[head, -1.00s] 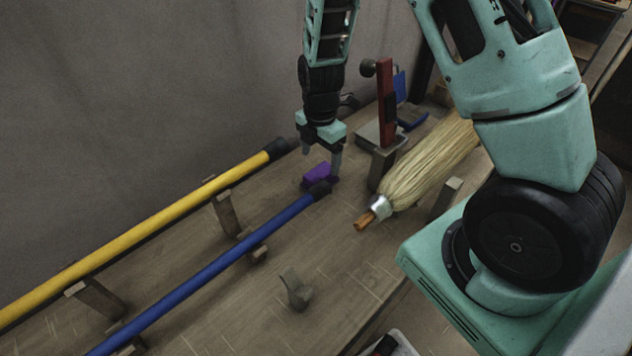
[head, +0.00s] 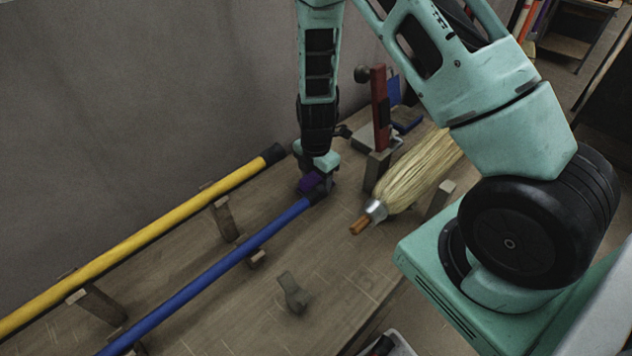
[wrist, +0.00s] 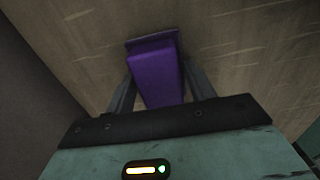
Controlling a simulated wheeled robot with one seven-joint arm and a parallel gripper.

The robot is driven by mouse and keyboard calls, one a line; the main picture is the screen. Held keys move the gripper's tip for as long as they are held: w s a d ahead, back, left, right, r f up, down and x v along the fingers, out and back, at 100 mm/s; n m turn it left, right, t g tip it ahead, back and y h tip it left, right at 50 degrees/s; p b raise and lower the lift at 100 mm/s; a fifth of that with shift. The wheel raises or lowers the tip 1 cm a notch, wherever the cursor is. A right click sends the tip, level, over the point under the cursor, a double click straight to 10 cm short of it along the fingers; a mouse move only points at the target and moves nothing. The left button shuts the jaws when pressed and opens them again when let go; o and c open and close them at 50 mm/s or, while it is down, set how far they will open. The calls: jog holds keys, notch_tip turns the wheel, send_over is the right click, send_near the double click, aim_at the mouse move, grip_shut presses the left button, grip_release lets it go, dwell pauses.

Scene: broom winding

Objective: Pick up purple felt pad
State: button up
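The purple felt pad (head: 309,182) lies on the workbench by the dark end of the blue broom handle (head: 230,253). My gripper (head: 316,184) is down at the pad, pointing downward, and hides part of it in the head view. In the wrist view the pad (wrist: 156,72) is a purple block with a wider, darker far edge, set between the two fingers (wrist: 160,82). One finger stands on each side, very close to it. The fingers look open around the pad; I cannot tell whether they touch it.
A yellow handle (head: 140,240) lies on wooden supports at the left, near the grey wall. A small grey-brown block (head: 292,294) sits on the otherwise clear front of the workbench (head: 335,262).

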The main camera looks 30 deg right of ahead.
aim_at(316, 176)
jog(key=shift+c, duration=1.2)
jog(key=shift+r, duration=0.15)
notch_tip(316, 176, up, 10)
jog(key=shift+f+b, duration=0.1)
jog(key=shift+b, duration=0.45)
jog(key=shift+o, duration=0.7)
dwell(0.7)
